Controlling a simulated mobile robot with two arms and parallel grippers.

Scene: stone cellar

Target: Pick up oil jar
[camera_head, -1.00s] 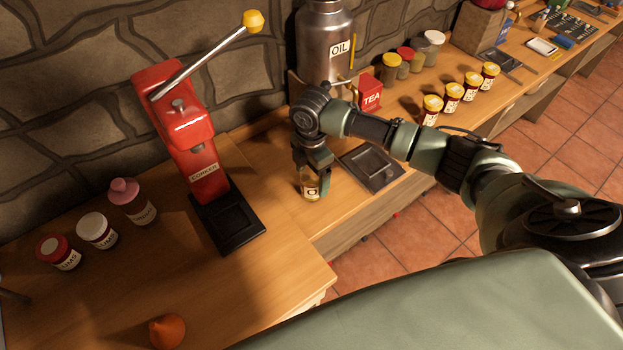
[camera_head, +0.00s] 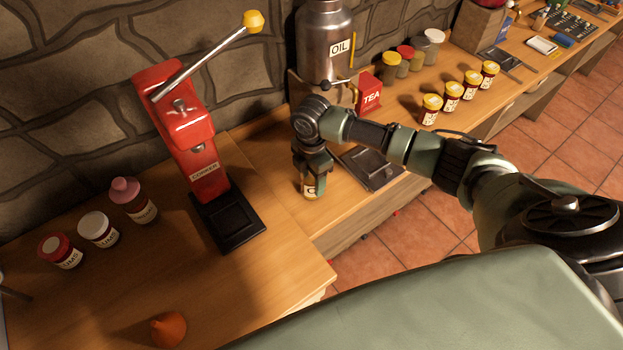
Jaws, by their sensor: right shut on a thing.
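The oil jar (camera_head: 310,191) is a small glass jar with a pale label, at the counter just right of the corker's black base. My right gripper (camera_head: 312,177) points down over it from above and is shut on it, hiding its upper part. Only the lower part and a piece of the label show. I cannot tell whether the jar touches the counter. My left gripper is not in view.
A metal OIL tank (camera_head: 324,45) stands behind my right gripper, with a red TEA box (camera_head: 369,92) beside it. A black tray (camera_head: 372,167) lies to the right. The red corker (camera_head: 180,125) and several jars (camera_head: 98,230) stand left.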

